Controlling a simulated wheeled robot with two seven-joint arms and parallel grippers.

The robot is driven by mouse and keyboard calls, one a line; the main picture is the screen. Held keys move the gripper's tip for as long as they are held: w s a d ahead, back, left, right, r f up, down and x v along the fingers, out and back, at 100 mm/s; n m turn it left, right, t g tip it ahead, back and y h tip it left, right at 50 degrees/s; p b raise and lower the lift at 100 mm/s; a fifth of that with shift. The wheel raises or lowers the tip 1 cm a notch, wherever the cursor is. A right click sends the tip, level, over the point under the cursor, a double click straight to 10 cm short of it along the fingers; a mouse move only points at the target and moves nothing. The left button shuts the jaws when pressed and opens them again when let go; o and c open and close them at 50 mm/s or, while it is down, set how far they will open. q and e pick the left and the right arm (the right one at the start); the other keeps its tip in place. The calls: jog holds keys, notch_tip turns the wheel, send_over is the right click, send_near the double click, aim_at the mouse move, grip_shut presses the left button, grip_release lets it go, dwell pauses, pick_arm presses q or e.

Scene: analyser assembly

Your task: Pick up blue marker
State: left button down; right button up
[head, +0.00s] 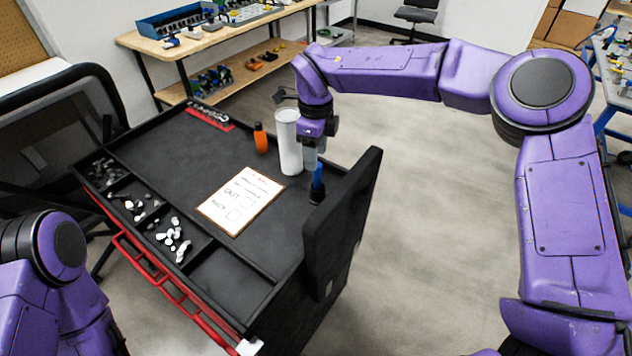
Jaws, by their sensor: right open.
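The blue marker (317,177) stands upright at the right side of the black cart top, its lower end in a small black base (317,195). My right gripper (314,163) points down right above the marker, with its fingers close to the marker's top. It is open; whether the fingers straddle the marker is too small to tell. My left arm shows at the lower left, but its gripper is out of view.
A white cylinder (288,142) stands just left of my right gripper, with an orange bottle (260,138) beyond it. A clipboard with paper (240,199) lies in front. A raised black panel (342,222) edges the cart's right side. Bins at left hold small parts.

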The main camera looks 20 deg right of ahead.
aim_at(317, 172)
jog(key=f, duration=0.2)
jog(key=f+p, duration=0.1)
jog(key=f, duration=0.2)
jog(key=f+p, duration=0.1)
jog(key=f, duration=0.1)
jog(key=shift+w+d+f, duration=0.2)
jog(key=shift+w+d, duration=0.1)
grip_shut()
